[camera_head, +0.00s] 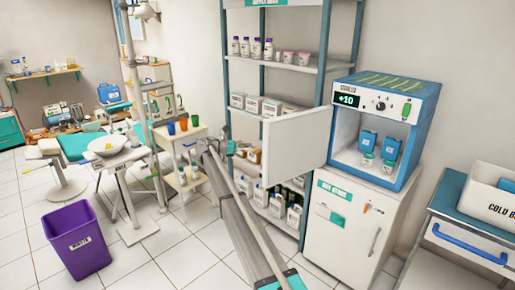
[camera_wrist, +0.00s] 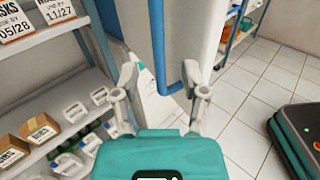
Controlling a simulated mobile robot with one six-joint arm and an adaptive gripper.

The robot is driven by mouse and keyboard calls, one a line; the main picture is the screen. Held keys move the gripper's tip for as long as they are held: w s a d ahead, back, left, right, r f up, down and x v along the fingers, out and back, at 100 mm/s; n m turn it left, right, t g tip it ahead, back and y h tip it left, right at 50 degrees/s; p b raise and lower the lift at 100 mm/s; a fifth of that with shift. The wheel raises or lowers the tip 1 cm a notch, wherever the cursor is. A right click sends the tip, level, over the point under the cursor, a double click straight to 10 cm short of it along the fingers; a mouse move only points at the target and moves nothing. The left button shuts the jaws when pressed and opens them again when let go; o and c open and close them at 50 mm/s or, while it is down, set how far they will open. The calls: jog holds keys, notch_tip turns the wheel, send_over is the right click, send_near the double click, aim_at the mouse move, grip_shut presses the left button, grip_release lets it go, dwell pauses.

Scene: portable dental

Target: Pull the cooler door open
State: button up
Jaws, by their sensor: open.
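The cooler (camera_head: 345,125) is a blue box with a lit +10 display, standing on a white cabinet. Its white door (camera_head: 297,145) is swung wide to the left, so the blue vials inside show. In the wrist view the door (camera_wrist: 205,35) is a pale upright panel with a blue bar handle (camera_wrist: 157,35) along it. My gripper (camera_wrist: 162,78) is open, its fingers on either side of the lower handle, which lies nearer the right finger. I cannot tell if they touch. In the head view my gripper (camera_head: 226,148) is left of the door, partly hard to make out.
A supply shelf (camera_head: 320,67) with bottles and boxes stands behind the door. The white cabinet (camera_head: 345,225) is under the cooler. A cart with a cold box (camera_head: 492,190) is at right. A purple bin (camera_head: 77,240) stands on the floor, with clear tiles around it.

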jog(key=shift+a, duration=2.35)
